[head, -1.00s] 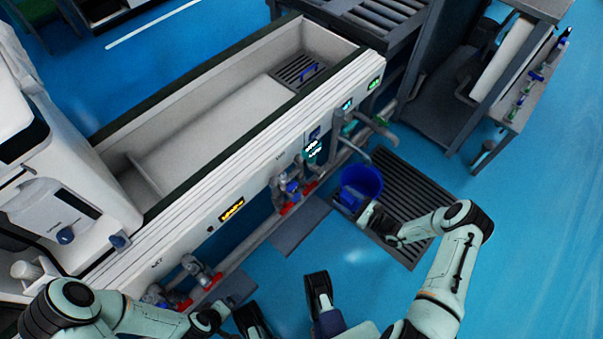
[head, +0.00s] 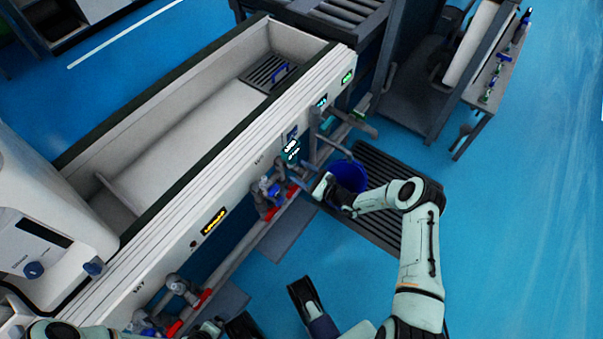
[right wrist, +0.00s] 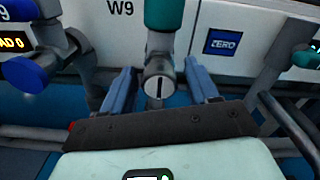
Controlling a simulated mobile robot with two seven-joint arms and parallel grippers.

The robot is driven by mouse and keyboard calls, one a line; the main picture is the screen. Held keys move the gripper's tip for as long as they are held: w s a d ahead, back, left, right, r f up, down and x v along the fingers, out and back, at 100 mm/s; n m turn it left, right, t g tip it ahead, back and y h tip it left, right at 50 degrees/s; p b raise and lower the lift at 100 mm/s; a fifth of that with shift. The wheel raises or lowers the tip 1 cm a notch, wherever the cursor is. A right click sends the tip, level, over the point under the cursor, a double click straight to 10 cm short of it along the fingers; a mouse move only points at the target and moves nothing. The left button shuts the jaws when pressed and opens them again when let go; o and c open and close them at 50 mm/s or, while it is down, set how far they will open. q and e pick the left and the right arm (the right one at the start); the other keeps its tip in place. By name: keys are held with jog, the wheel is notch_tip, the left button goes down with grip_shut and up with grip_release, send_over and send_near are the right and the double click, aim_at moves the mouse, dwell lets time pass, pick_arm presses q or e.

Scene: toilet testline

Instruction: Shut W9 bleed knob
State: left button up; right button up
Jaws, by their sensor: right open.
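In the right wrist view, a grey round fitting with a dark upright slot (right wrist: 159,88) hangs below a teal collar (right wrist: 164,15), beside the W9 label (right wrist: 120,8). It looks like the bleed knob. My right gripper (right wrist: 159,92) is open, its two blue fingers on either side of the fitting with visible gaps. In the head view, my right gripper (head: 322,186) is at the pipework in front of the trough panel, and the knob is too small to make out. My left gripper (head: 212,327) is low at the bottom edge, its jaws unclear.
A blue knob (right wrist: 28,73) on a grey valve is left of the fingers. A ZERO label (right wrist: 223,42) is on the panel to the right. A blue bucket (head: 349,174) stands on a dark floor grate (head: 400,175) beside my right gripper. Open blue floor lies to the right.

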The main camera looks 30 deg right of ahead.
jog(key=c, duration=1)
